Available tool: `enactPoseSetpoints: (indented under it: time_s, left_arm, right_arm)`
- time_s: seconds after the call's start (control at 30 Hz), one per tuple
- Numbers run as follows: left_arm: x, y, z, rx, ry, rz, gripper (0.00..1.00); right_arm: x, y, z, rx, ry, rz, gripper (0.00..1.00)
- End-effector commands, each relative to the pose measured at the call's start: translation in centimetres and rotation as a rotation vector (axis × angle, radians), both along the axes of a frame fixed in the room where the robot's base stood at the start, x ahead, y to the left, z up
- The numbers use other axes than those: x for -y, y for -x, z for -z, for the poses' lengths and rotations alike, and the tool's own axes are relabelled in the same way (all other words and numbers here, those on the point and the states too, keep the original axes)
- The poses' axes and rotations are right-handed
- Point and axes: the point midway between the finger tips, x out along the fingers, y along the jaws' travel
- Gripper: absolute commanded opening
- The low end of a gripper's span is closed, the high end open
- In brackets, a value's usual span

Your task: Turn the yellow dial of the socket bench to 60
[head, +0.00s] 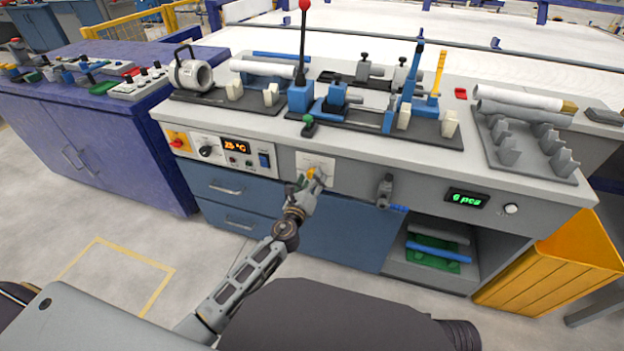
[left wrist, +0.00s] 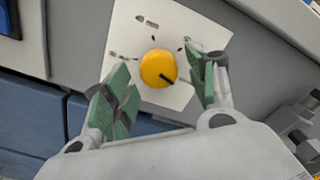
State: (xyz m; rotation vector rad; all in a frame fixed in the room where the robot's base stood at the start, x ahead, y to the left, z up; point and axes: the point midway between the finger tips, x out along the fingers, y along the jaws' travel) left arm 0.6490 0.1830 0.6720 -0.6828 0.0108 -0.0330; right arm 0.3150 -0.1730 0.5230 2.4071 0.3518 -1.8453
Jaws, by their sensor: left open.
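The yellow dial (left wrist: 158,68) sits on a white scale plate (left wrist: 132,30) on the front panel of the socket bench (head: 345,163). In the left wrist view a dark pointer mark on the dial points to the lower right; the plate's markings are too small to read. In the head view the dial (head: 311,172) is partly covered by my left gripper (head: 308,182). In the left wrist view my left gripper (left wrist: 160,92) is open, with its green pads on either side of the dial and apart from it. My right gripper is not in view.
Left of the plate are a red-orange display (head: 236,146), a black knob (head: 206,152) and a red switch (head: 177,142). To the right a grey valve-like fitting (head: 385,187) sticks out of the front. A yellow bin (head: 555,270) stands at the right end.

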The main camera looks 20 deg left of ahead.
Motion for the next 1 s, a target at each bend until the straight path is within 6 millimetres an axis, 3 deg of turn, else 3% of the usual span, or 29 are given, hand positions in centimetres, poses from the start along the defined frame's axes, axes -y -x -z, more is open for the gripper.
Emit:
enactPoseSetpoints:
  time_s: [1.0]
  left_arm:
    - [-0.3,9.1,0.1,-0.002,-0.001,0.000,0.57]
  right_arm:
    - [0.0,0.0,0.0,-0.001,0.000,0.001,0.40]
